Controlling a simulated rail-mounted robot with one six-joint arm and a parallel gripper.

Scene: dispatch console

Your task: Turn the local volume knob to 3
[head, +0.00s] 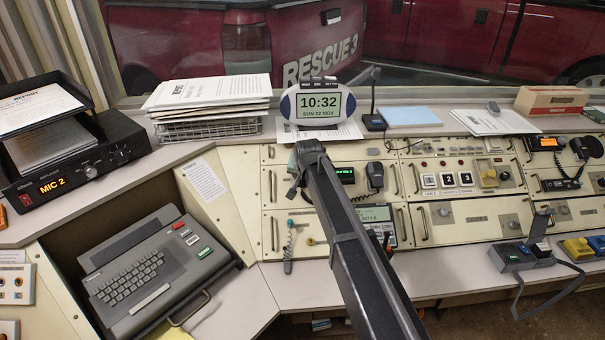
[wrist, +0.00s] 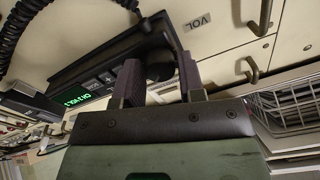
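In the wrist view my gripper (wrist: 160,75) has its two dark fingers apart, on either side of a dark round knob (wrist: 160,66). Contact between fingers and knob is not clear. The knob sits by the end of a black radio unit (wrist: 100,75) with a green display and small buttons. No pointer or scale on the knob is readable. In the head view my dark arm covers the knob and most of the gripper. The radio's green display (head: 345,174) shows just right of the arm.
A handset (head: 375,176) hangs right of the radio. A clock (head: 318,102) stands on the shelf above. Metal pull handles (wrist: 262,18) stick out near my gripper, and a wire tray (wrist: 290,105) lies at the right. A coiled cord (wrist: 22,25) shows upper left.

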